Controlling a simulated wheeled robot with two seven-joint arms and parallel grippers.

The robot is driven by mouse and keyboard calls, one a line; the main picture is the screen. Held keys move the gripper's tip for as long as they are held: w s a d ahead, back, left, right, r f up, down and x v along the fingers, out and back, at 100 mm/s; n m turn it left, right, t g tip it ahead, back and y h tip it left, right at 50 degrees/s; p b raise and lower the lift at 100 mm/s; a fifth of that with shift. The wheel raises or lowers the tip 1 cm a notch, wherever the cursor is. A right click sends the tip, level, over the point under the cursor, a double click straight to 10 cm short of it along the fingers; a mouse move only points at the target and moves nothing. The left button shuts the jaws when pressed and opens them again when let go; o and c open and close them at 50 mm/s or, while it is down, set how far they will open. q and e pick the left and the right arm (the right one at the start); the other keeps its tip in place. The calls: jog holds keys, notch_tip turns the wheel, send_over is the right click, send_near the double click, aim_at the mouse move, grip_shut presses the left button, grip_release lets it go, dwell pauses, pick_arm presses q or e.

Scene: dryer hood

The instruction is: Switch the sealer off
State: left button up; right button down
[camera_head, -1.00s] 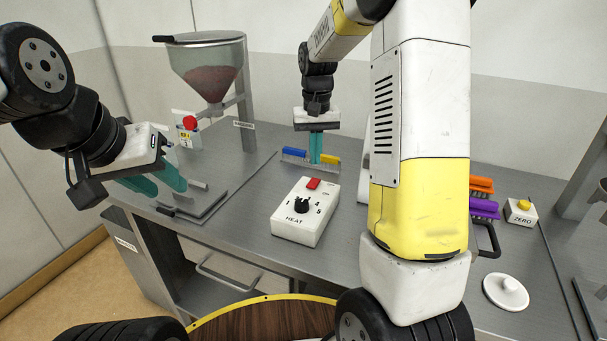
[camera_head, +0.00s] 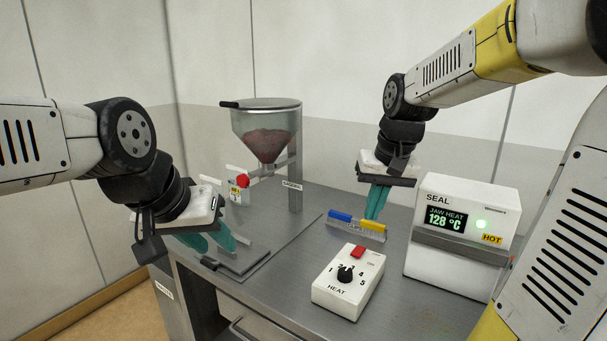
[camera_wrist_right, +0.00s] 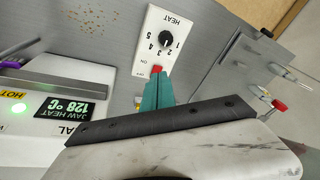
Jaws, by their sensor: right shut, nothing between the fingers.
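The sealer (camera_head: 463,225) is a white box at the right, marked SEAL. Its screen reads JAW HEAT 128 °C, a green light is lit and a HOT label shows. The white HEAT control box (camera_head: 340,293) stands left of it, with a black knob (camera_head: 345,274) and a red switch (camera_head: 357,252) at its far end. My right gripper (camera_head: 372,216) is shut and empty, pointing down behind this box. In the right wrist view its tips overlap the red switch (camera_wrist_right: 156,69); contact cannot be told. My left gripper (camera_head: 219,250) is open and empty at the left.
A rack of blue and yellow clips (camera_head: 356,228) lies just behind the HEAT box, close to my right fingertips. A hopper (camera_head: 268,135) on a post stands at the back, near a red knob (camera_head: 243,181). A grey plate (camera_head: 240,263) lies below my left gripper.

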jog(key=s+a+r+t, duration=0.1)
jog(key=s+t, duration=0.2)
jog(key=s, duration=1)
jog(key=shift+s+a+r+n+t+y, duration=0.25)
jog(key=shift+s+r+n+t+y, duration=0.05)
jog(key=shift+s+n+y, duration=0.1)
jog(key=w+d+f+n+g+h, duration=0.1)
jog(key=w+n, duration=0.4)
jog(key=w, duration=0.7)
jog(key=w+d+f+n+g+h, duration=0.1)
jog(key=w+n+g, duration=0.3)
jog(key=w, duration=0.8)
jog(key=shift+d+f+n+g+h, duration=0.3)
jog(key=shift+d+f+n, duration=0.15)
jog(key=shift+n, duration=0.35)
